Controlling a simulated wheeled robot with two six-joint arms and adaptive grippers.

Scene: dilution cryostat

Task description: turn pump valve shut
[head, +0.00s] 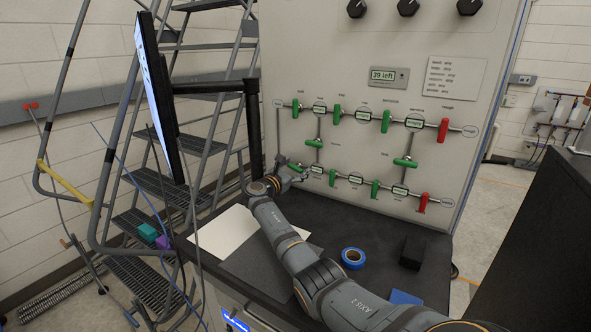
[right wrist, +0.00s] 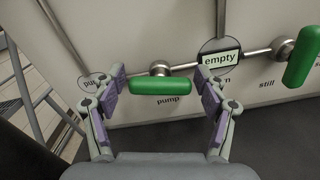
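The pump valve's green handle (right wrist: 162,86) is at the centre of the right wrist view, above the label "pump". It lies roughly along the pipe. My right gripper (right wrist: 160,77) is open, with one finger beyond each end of the handle and visible gaps to both. In the head view my right gripper (head: 288,173) is at the lower left of the valve panel (head: 345,75), and it partly hides the pump valve there. My left gripper is not in view.
The still valve's green handle (right wrist: 303,52) is at the right, past a gauge reading "empty" (right wrist: 219,60). Below the panel, the dark bench (head: 385,245) holds blue tape (head: 353,258), a black block (head: 412,253) and white paper (head: 225,235). A monitor (head: 160,95) stands left.

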